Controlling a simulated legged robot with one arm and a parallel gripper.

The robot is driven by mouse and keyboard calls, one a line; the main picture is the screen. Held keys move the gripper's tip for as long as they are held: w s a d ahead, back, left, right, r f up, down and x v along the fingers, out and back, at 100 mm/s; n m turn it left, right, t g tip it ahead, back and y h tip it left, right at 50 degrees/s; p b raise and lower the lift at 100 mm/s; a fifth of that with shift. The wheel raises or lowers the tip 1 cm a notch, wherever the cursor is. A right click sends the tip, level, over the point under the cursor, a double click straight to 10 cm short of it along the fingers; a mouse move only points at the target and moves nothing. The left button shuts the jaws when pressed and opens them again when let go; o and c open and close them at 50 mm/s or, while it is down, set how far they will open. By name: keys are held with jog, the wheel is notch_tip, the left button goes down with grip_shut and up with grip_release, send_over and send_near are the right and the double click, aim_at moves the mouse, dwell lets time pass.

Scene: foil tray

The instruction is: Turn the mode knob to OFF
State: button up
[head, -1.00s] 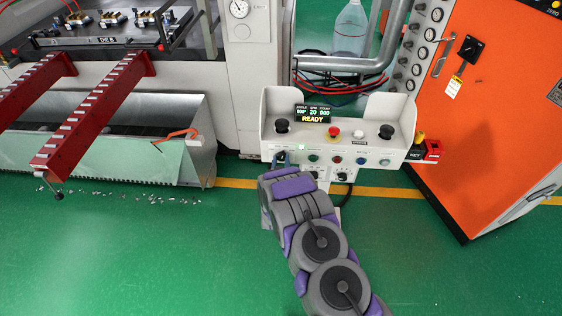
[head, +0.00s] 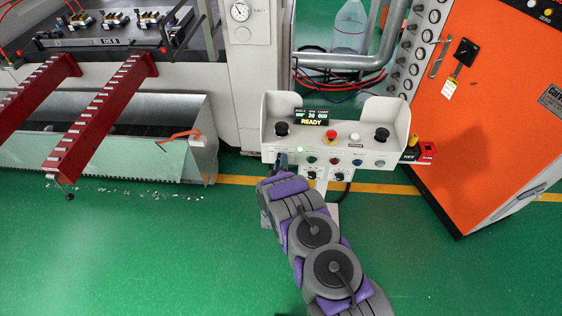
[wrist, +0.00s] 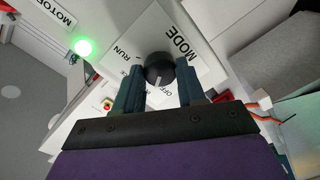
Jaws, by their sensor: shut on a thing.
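The mode knob (wrist: 159,69) is a round black knob with a pale pointer line on a white plate marked MODE and RUN. In the wrist view its line points toward the picture's bottom, near a partly covered label that seems to start with OF. My gripper (wrist: 158,76) has one dark finger on each side of the knob and is shut on it. In the head view my gripper (head: 281,163) is at the lower left of the control console (head: 272,140), and it hides the knob there.
The console has a display reading READY (head: 313,121), a red button (head: 327,137), black knobs and a lit green lamp (wrist: 84,48). An orange cabinet (head: 490,120) stands at right, a machine with red rails (head: 108,110) at left. Green floor in front is open.

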jog(key=shift+s+a+f+n+p, duration=0.15)
jog(key=shift+n+p, duration=0.15)
jog(key=shift+n, duration=1.05)
jog(key=shift+a+n+p, duration=0.1)
jog(key=shift+n+p, duration=0.2)
jog(key=shift+n, duration=1.05)
jog(key=shift+f, duration=0.1)
jog(key=o, duration=1.1)
jog(key=shift+a, duration=0.15)
jog(key=shift+c, duration=0.2)
